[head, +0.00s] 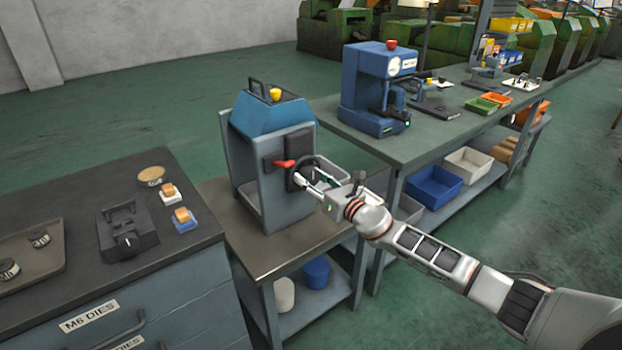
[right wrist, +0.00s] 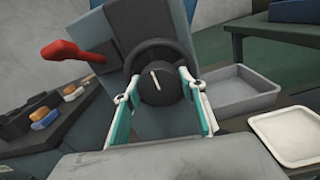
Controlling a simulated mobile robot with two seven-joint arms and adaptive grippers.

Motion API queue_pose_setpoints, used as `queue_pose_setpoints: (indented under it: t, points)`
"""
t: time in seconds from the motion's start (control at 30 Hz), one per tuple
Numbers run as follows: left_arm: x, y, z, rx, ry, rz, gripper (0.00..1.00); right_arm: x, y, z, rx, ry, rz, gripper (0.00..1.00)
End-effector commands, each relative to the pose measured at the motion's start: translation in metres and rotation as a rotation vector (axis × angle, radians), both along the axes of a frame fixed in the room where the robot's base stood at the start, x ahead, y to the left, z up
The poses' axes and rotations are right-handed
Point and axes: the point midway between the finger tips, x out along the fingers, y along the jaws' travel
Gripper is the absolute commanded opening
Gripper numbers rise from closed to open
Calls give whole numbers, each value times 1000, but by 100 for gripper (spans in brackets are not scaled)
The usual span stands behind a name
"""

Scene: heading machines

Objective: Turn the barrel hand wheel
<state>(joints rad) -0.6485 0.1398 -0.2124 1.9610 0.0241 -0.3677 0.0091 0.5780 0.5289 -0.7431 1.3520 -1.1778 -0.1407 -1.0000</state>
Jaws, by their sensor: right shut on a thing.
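The barrel hand wheel (head: 305,168) is a black wheel on the side of a blue and grey tumbling machine (head: 268,125). In the right wrist view the hand wheel (right wrist: 145,53) shows as a dark ring around a round black hub (right wrist: 166,90) with a pale line across its face. My right gripper (head: 304,180) reaches the wheel from the right. Its two teal-lined fingers stand on either side of the hub and are shut on it. A red-handled lever (head: 285,163) sits just left of the wheel. My left gripper is out of view.
The machine stands on a low metal table (head: 290,245) between a drawer cabinet (head: 160,300) and a long green bench (head: 440,135). A grey tray (right wrist: 240,88) and a white tray (right wrist: 288,137) lie right of the wheel in the wrist view.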

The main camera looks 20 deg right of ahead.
Motion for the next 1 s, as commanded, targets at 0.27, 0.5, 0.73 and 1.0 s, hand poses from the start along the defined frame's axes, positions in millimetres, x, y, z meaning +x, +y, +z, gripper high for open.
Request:
queue_pose_setpoints:
  t: [0.27,0.5,0.73,1.0]
  points:
    - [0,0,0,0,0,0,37,0,0,0,-2,-1,0,58]
    - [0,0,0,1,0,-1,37,-4,-2,0,-3,-1,0,58]
    - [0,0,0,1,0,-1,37,-34,-14,-1,-4,0,1,58]
    - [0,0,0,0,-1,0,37,-85,-33,-1,-3,1,0,58]
